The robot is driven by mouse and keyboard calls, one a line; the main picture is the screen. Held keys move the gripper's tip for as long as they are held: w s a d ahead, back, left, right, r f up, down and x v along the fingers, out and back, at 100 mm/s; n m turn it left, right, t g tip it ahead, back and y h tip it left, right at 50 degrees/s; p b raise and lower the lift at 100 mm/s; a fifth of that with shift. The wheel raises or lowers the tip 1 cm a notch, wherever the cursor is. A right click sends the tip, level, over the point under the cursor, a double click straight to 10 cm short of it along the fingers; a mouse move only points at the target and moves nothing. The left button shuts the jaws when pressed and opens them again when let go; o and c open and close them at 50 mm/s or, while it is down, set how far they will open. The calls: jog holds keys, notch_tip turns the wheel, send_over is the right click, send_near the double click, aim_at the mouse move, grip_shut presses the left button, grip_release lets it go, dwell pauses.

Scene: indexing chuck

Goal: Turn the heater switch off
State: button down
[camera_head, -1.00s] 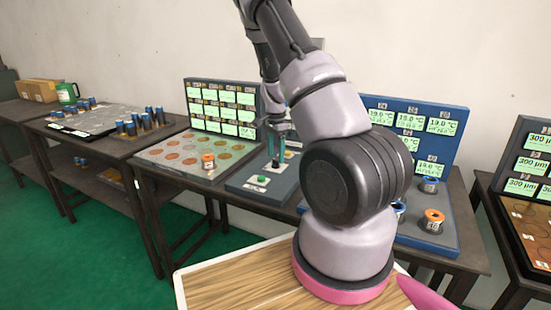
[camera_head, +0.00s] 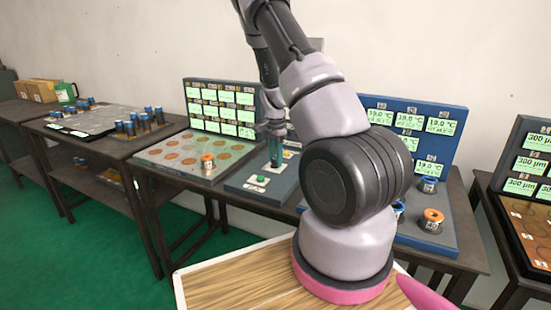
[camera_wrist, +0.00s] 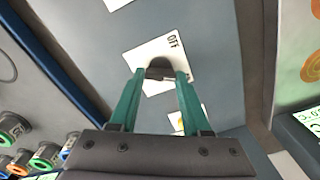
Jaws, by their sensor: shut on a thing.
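The heater switch (camera_wrist: 159,69) is a small dark knob on a white plate (camera_wrist: 146,52) that reads "OFF" at one edge. The plate lies on a blue-grey panel, which also shows in the head view (camera_head: 240,184). My gripper (camera_head: 276,163) reaches down over this panel, and its green fingers stand on both sides of the knob in the wrist view. The fingers are shut on the knob. They hide its sides, and the way it points is hard to tell.
A green button (camera_head: 260,180) sits at the panel's front. Left is a board of brown discs (camera_head: 180,157) with one orange-topped piece (camera_head: 207,162). Right is a blue station with temperature displays (camera_head: 411,121) and an orange-topped spool (camera_head: 432,220).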

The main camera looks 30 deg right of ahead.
aim_at(275, 160)
jog(key=n, duration=1.1)
jog(key=shift+w+a+n, duration=0.1)
jog(key=shift+n, duration=0.2)
dwell(0.4)
jog(key=shift+c, duration=1.8)
grip_release()
notch_tip(275, 160, up, 11)
